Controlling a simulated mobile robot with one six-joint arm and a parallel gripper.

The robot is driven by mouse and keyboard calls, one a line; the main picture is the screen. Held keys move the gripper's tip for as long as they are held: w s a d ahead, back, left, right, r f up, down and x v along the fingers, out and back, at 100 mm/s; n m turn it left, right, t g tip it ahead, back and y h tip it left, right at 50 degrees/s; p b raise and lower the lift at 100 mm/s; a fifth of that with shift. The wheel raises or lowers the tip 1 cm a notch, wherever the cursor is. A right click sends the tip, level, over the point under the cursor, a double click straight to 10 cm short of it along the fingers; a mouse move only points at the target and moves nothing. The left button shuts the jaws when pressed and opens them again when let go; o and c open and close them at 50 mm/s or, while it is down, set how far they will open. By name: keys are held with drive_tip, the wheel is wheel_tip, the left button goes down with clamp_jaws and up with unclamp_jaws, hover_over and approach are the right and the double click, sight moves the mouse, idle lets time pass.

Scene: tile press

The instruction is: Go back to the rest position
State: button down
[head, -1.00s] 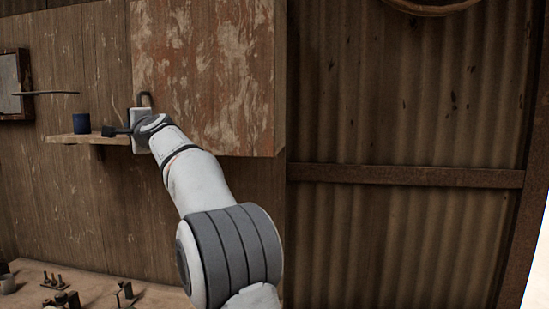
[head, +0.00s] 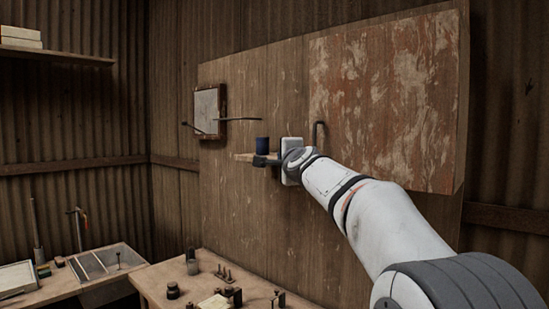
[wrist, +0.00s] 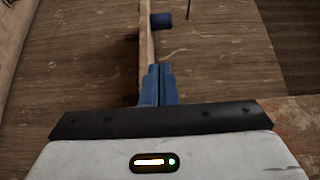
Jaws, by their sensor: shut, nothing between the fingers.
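My gripper (head: 258,161) is at the end of my outstretched white arm, in front of the wooden wall panel. It is close to a small wooden shelf (head: 242,156) that bears a dark blue cup (head: 262,143). In the wrist view my gripper (wrist: 158,68) shows its two blue fingers together, with nothing between them. The shelf edge (wrist: 146,42) runs up from just beyond the fingertips, and the cup (wrist: 162,20) is farther along it. Whether the fingers touch the shelf cannot be told.
The panel (head: 400,110) has a bent hook (head: 316,132) right of my gripper. Left of it a framed board (head: 209,111) and thin rods stick out. Below stands a workbench (head: 155,283) with small tools. A sectioned tray (head: 105,262) is at lower left.

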drive_tip(key=s+d+f+n+g+h+b, duration=0.1)
drive_tip(key=s+d+f+n+g, duration=0.2)
drive_tip(key=s+f, duration=1)
drive_tip(key=s+d+f+n+g+h+b, duration=0.1)
drive_tip(key=s+d+f+n+g, duration=0.2)
drive_tip(key=s+f, duration=1.1)
drive_tip(key=s+d+f+n+g+h+b, duration=0.1)
drive_tip(key=s+d+f+n+g, duration=0.2)
drive_tip(key=s+f+n+g, duration=0.5)
drive_tip(key=s+f+n, duration=0.2)
drive_tip(key=s+f, duration=0.4)
drive_tip(key=s, duration=0.3)
